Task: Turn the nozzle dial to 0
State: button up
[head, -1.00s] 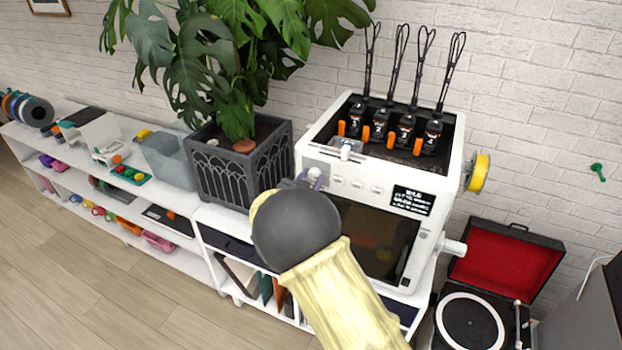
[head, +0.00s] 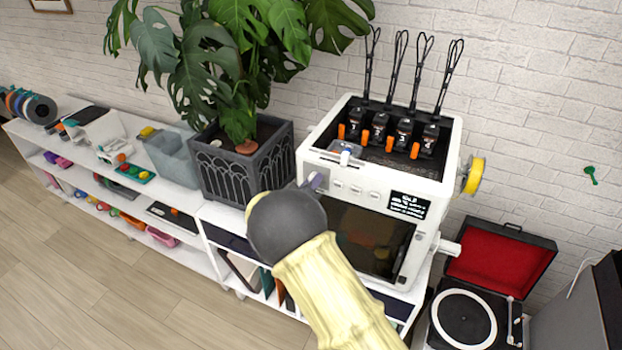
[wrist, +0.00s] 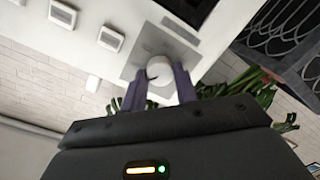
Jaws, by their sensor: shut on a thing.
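The nozzle dial (wrist: 157,69) is a pale round knob with a dark mark, on a grey plate on the printer's white front in the wrist view. The purple fingers of my gripper (wrist: 160,88) stand on either side of it, shut on it. In the head view, my gripper (head: 316,181) reaches the upper left of the front of the white printer (head: 447,207). My arm hides most of the gripper there, and I cannot make out the dial or read its setting.
Pale buttons (wrist: 111,38) sit beside the dial. The printer's dark screen (head: 409,204) is at the right of its front. A potted plant (head: 240,165) stands close on the left. An open record player (head: 480,310) is at the right.

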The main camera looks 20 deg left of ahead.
jog(key=shift+f+n+h+p, duration=0.1)
jog(key=shift+n+h+p, duration=0.3)
jog(key=shift+n+p, duration=1.9)
jog(key=shift+n+b, duration=0.9)
jog(key=shift+n, duration=0.1)
jog(key=o, duration=1)
jog(key=shift+a, duration=0.1)
jog(key=shift+c, duration=0.2)
